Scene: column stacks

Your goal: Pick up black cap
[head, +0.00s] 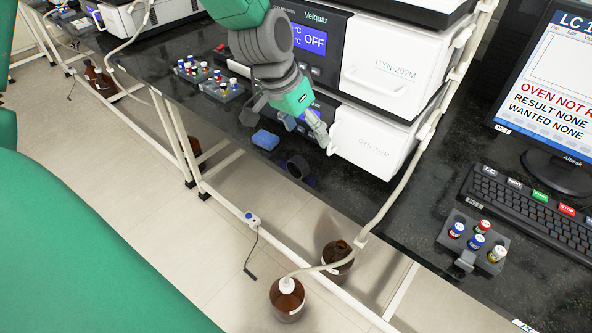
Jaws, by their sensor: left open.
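A black cap (298,167), a short dark cylinder, lies near the front edge of the dark bench, below the stacked white ovens. My left gripper (322,138) comes down from the top of the view, with its grey fingers beside the lower oven's front. It is open and empty, above and to the right of the cap, apart from it in the picture. The far finger is hard to make out against the oven. My right gripper is not in view.
Vial racks (222,89) stand further left, and another vial rack (473,243) stands by the keyboard (525,205). A pale tube (424,130) runs down past the ovens to brown bottles (287,300) on the floor.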

